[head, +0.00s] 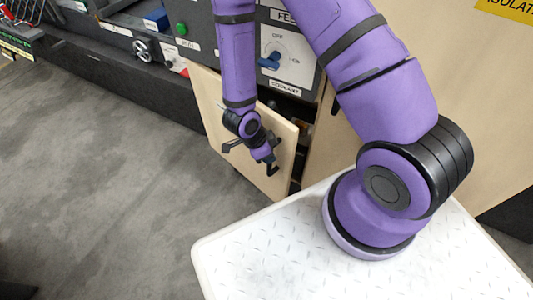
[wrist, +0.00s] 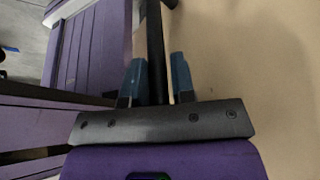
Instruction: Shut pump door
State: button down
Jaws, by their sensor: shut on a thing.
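The pump door appears to be the light wood panel (head: 218,115) below the grey control panel, standing ajar with a dark opening behind its top and right edges. Its black handle (head: 274,168) is near the right edge. My gripper (head: 267,157) is at the handle, in front of the door. In the wrist view, the two blue fingers of my gripper (wrist: 158,65) sit on either side of the black handle bar (wrist: 154,35) and are shut on it. The tan door face (wrist: 250,70) fills the right side of that view. My arm hides part of the door in the head view.
The grey control panel (head: 191,30) above holds a white plate with a blue rotary switch (head: 269,62) and a "COOLANT" label. A wood cabinet front (head: 455,60) is at the right. Grey carpet (head: 90,180) lies open at the left.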

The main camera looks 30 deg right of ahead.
jog(key=c, duration=1.1)
grip_release()
jog(key=shift+s+d, duration=0.1)
jog(key=shift+s, duration=0.2)
jog(key=shift+o, duration=0.2)
jog(key=shift+w+r, duration=0.1)
jog(key=shift+w, duration=0.05)
jog(key=s+v, duration=0.1)
jog(key=v, duration=0.9)
jog(key=shift+w+a+r, duration=0.25)
jog(key=shift+w+r, duration=0.05)
jog(key=shift+w, duration=0.2)
